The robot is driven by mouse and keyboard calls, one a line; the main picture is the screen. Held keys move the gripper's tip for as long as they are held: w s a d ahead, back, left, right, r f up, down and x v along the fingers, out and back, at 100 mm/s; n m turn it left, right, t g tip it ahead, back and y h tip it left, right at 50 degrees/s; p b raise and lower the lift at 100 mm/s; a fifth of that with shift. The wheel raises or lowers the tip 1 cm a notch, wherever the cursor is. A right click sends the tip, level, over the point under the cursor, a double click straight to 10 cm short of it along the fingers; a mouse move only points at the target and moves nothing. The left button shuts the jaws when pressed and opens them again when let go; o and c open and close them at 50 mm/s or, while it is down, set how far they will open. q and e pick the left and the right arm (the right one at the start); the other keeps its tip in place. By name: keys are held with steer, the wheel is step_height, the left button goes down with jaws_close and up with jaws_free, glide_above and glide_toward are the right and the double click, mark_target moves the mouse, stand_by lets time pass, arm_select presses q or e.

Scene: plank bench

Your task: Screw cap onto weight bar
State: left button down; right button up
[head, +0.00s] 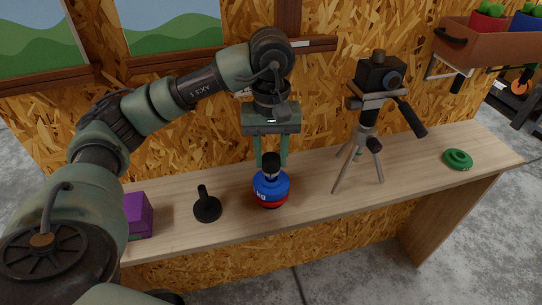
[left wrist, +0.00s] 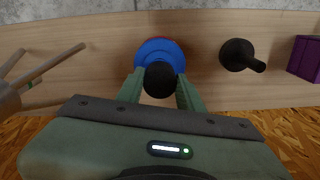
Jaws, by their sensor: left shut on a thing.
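A blue and red weight (head: 271,188) with white "KG" lettering stands on the bench. A black cylindrical piece (head: 271,167) with a pale band stands upright at its top centre; I cannot tell whether this is the cap, the bar's end or both. My left gripper (head: 271,163) points down over it, its fingers shut on either side of the black piece. In the left wrist view, the round black top (left wrist: 160,79) sits between the fingers, over the blue weight (left wrist: 160,54). A black disc with an upright stem (head: 207,208) stands apart to the left. My right gripper is not in view.
The plank bench (head: 330,205) has a purple box (head: 138,215) at the left, a camera on a tripod (head: 376,78) right of the weight, and a green ring-shaped disc (head: 458,159) at the right end. A planter box (head: 478,45) hangs on the wall.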

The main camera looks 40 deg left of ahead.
mark_target(271, 158)
arm_select(q)
steer(key=c, duration=0.8)
jaws_free()
steer(key=shift+c, duration=0.2)
step_height(271, 158, up, 8)
steer(key=shift+f+p, duration=0.15)
steer(key=shift+p, duration=0.3)
